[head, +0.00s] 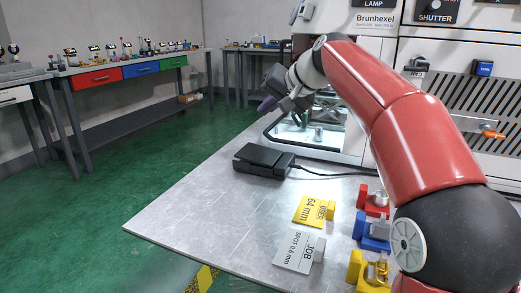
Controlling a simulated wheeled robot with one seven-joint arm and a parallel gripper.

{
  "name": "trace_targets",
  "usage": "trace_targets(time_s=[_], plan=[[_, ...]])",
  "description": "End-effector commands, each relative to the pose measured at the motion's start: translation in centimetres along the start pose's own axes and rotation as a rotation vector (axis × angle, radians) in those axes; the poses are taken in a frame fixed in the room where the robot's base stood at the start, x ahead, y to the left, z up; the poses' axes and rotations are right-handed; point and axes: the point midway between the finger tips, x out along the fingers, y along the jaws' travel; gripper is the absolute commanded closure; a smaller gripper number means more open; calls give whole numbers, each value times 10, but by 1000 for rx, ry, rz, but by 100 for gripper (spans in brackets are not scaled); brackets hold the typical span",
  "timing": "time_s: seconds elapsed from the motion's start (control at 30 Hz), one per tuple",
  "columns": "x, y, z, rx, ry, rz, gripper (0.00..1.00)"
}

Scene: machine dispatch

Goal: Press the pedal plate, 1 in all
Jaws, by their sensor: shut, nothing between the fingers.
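The black pedal (263,158) lies on the metal table, left of the middle, with a cable running from it to the right. Its plate is the flat dark top. My gripper (266,105) is up and beyond the pedal in the picture, in front of the machine's lit opening. It is apart from the pedal, and its fingers look small and dark, shut with nothing held. My red arm reaches over from the right and covers part of the machine and table.
A yellow card (309,210) and a grey job card (293,252) lie on the metal table (190,209). Red (372,201), blue (368,232) and yellow (362,268) holders stand right of them. The machine (347,149) stands behind. The table's left part is clear.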

Motion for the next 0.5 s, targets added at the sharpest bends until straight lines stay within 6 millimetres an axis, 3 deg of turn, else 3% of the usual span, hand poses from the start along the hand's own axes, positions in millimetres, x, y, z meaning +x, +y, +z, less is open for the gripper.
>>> trace_targets(time_s=[0.5], plan=[[11,9,9,-1,-1,1,100]])
